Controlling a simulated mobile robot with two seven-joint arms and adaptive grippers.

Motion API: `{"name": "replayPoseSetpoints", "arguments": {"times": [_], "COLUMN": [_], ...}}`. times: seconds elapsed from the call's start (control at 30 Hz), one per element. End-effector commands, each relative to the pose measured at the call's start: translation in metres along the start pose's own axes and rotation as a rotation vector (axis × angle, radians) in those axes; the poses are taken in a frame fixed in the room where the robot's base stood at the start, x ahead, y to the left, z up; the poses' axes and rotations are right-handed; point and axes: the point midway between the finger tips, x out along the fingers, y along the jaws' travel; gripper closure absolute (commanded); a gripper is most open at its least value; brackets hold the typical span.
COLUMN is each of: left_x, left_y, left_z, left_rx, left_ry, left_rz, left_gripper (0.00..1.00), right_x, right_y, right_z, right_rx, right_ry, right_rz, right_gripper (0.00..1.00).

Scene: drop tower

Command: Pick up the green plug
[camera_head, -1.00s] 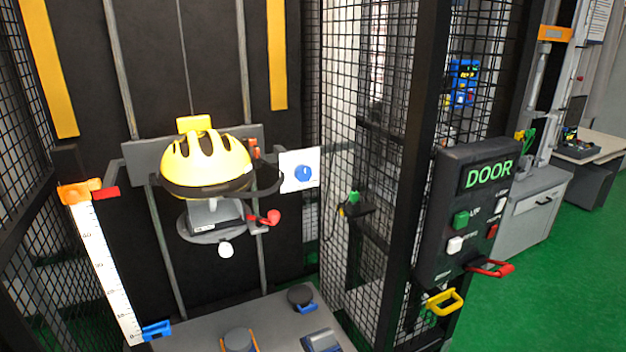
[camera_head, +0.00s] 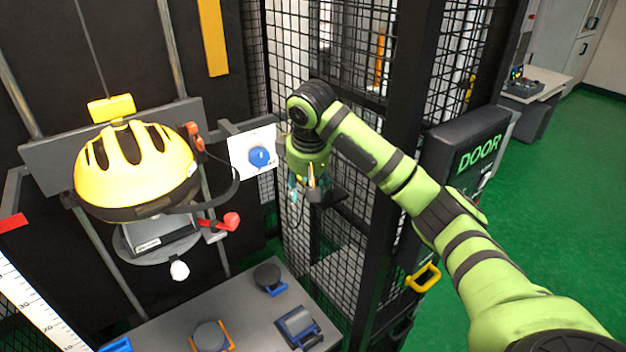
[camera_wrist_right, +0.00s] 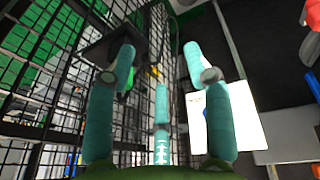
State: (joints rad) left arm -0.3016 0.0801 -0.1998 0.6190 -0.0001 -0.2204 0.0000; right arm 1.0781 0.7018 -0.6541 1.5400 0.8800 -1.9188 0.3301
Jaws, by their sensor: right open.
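My right arm reaches in from the lower right of the head view, and its gripper (camera_head: 303,188) points down by the mesh wall, at a small black shelf (camera_head: 331,194). The gripper covers the place where the green plug stood, so I cannot make out the plug there. In the right wrist view the gripper (camera_wrist_right: 160,75) has its teal fingers spread, with nothing between them that I can make out. A small green patch shows behind the left fingertip, below the dark shelf (camera_wrist_right: 100,48); I cannot tell whether it is the plug. My left gripper is not in view.
The black mesh wall (camera_head: 300,235) and the dark door post stand close around my right gripper. A white plate with a blue knob (camera_head: 259,156) is just left of it. A yellow helmet (camera_head: 140,165) hangs further left. The DOOR box (camera_head: 470,150) is behind my forearm.

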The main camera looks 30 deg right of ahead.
Motion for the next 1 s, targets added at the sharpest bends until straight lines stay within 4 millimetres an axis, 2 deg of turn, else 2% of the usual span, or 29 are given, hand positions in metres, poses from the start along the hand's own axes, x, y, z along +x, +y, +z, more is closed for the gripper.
{"name": "replayPoseSetpoints", "arguments": {"times": [0.03,0.2,0.37,0.67,0.8,1.0], "left_x": [-0.001,-0.003,-0.004,-0.023,-0.038,-0.041], "left_y": [0.000,0.000,0.000,-0.001,-0.001,-0.001], "left_z": [-0.001,-0.001,0.001,-0.003,-0.005,-0.006], "left_rx": [0.000,0.000,0.000,0.000,0.000,0.000], "left_ry": [0.001,0.000,-0.002,0.002,0.003,0.003], "left_rz": [0.000,0.000,0.000,0.000,0.000,0.000], "left_gripper": [0.46,0.46,0.46,0.46,0.46,0.46], "right_x": [-0.014,-0.049,-0.065,-0.039,-0.017,0.002], "right_y": [0.007,0.027,0.039,0.041,0.041,0.040], "right_z": [-0.003,-0.004,-0.004,0.000,0.005,0.004], "right_rx": [0.010,0.047,0.076,0.079,0.080,0.079], "right_ry": [0.004,-0.005,-0.011,-0.017,-0.017,-0.012], "right_rz": [0.008,0.025,0.027,0.027,0.027,0.026], "right_gripper": [0.48,0.48,0.48,0.48,0.48,0.48]}}
